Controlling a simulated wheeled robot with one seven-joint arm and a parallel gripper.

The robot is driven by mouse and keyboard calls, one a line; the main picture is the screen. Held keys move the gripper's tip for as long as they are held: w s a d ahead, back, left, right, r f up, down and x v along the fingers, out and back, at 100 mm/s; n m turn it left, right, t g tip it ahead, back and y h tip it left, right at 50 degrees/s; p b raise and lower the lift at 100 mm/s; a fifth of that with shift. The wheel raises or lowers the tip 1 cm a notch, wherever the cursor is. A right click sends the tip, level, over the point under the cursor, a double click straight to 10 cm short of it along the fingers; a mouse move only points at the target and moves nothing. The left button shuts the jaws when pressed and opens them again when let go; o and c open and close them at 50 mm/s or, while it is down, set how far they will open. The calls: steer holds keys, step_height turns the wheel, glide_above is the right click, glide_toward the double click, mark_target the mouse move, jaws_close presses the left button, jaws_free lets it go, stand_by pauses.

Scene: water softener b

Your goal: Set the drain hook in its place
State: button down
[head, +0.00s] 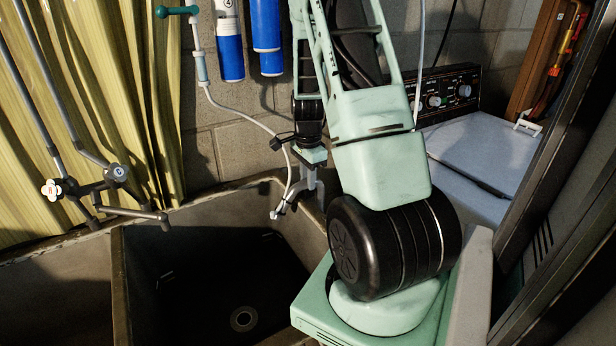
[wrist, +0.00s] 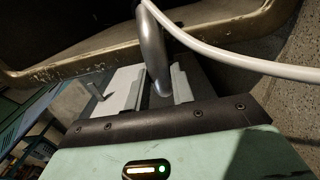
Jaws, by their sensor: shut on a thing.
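My gripper (head: 311,183) points down at the sink's back right corner. In the wrist view, its two pale fingers (wrist: 155,88) are shut on the drain hook (wrist: 152,50), a smooth grey metal tube. The hook extends beyond the fingers, across the sink rim (wrist: 85,70) in that view. In the head view, the small grey hook (head: 281,208) shows just left of the fingers, at the end of the thin white hose (head: 262,128). Its gripped part is largely hidden. I cannot tell whether the hook touches the rim.
The dark double utility sink (head: 190,270) has a drain (head: 243,319) in its right basin. Faucet pipes (head: 120,208) stand at the left. Blue filter housings (head: 230,57) hang on the block wall. A white washer (head: 470,150) stands at the right, behind my arm.

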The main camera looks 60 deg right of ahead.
steer(key=shift+f, duration=0.3)
steer(key=c, duration=1.1)
jaws_free()
steer(key=shift+r, duration=0.1)
step_height(320, 180, up, 17)
steer(key=shift+r, duration=0.15)
